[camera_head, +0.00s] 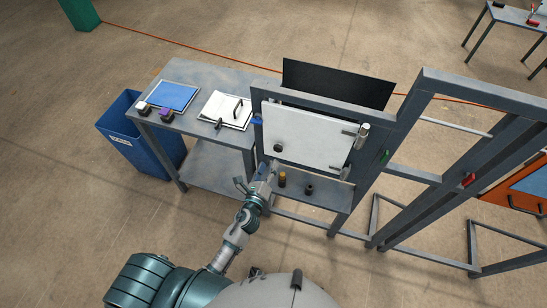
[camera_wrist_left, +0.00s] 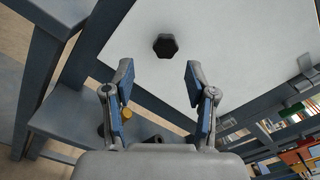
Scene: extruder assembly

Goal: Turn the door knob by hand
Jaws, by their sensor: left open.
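The door is a white panel (camera_head: 312,142) in a grey metal frame. Its dark knob (camera_head: 278,148) sits at the panel's lower left in the head view. In the left wrist view the black knob (camera_wrist_left: 165,46) is beyond my open fingers, a little above the gap between the tips. My left gripper (camera_wrist_left: 158,70) is open and empty, with the fingers apart on either side and not touching the knob. In the head view my left gripper (camera_head: 272,166) is just below the knob. My right gripper does not show in either view.
A small shelf (camera_head: 325,196) below the door holds an orange-brown knob-like part (camera_head: 282,179) and a dark one (camera_head: 309,189). A grey table (camera_head: 185,122) with a blue tray (camera_head: 173,96) and white tray (camera_head: 227,109) stands left. A blue bin (camera_head: 135,150) is beside it.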

